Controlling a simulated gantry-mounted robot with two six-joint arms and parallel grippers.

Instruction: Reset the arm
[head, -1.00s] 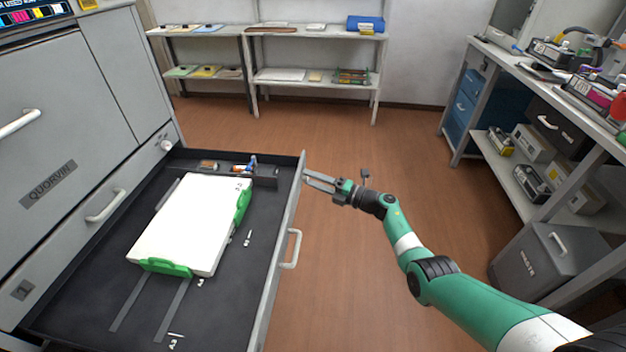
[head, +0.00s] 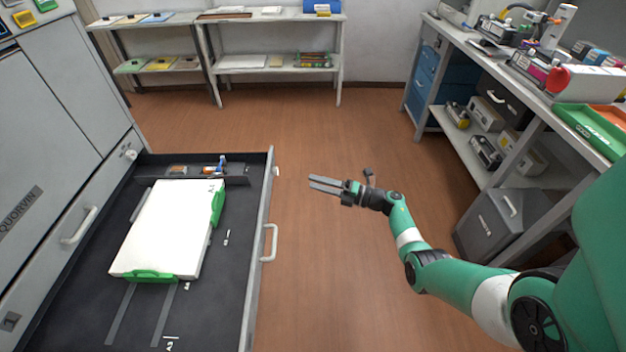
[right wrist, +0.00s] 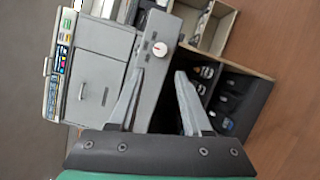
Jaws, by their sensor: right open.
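My right gripper (head: 312,184) is open and empty in the head view. It hangs over the bare floor, to the right of the open printer drawer (head: 258,215) and clear of its edge. In the right wrist view its two fingers (right wrist: 155,88) stand apart with nothing between them. Behind them show the grey machine (right wrist: 103,72) and a white round knob (right wrist: 159,49). My left gripper is in neither view.
In the drawer lies a white paper stack (head: 168,230) between green guides (head: 150,276). A shelf (head: 275,70) stands at the back wall. At right, a workbench (head: 500,62) holds several cartridges and a green tray (head: 590,130); a grey waste bin (head: 490,228) sits below. The middle floor is clear.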

